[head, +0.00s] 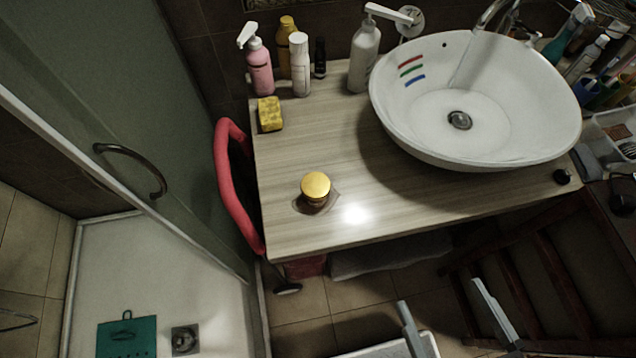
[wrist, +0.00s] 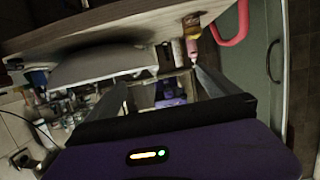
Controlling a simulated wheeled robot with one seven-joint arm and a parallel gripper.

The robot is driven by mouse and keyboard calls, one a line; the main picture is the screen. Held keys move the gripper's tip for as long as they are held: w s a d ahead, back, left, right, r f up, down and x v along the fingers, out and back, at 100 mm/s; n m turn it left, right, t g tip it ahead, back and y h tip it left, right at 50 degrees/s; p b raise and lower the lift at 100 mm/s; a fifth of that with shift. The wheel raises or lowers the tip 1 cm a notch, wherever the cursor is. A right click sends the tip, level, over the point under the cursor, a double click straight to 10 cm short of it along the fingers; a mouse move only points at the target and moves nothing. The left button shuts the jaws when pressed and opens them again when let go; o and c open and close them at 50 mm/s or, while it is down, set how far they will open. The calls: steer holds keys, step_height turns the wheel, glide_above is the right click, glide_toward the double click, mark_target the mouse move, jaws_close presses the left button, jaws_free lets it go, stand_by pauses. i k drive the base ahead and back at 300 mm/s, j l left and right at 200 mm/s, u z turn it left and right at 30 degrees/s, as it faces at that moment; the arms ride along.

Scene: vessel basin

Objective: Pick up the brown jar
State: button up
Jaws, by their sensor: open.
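The brown jar (head: 315,197) with a yellow lid stands upright on the wooden counter, near its front edge and left of the basin, in the head view. My gripper (head: 438,293) is open and empty, in front of the counter and to the right of the jar, well apart from it. Its two fingers also show in the wrist view (wrist: 160,78). I cannot make out the jar in the wrist view.
A white basin (head: 540,110) fills the counter's right side. A yellow sponge (head: 270,114), a pink pump bottle (head: 260,68) and other bottles stand behind the jar. A red curved rail (head: 228,185) runs along the counter's left edge. The counter around the jar is clear.

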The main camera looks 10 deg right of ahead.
mark_target(315, 204)
steer(key=k+u, duration=0.15)
steer(key=u, duration=0.2)
steer(key=k+u, duration=0.1)
steer(key=u, duration=0.25)
steer(key=k+j+u, duration=0.1)
steer(key=u, duration=0.25)
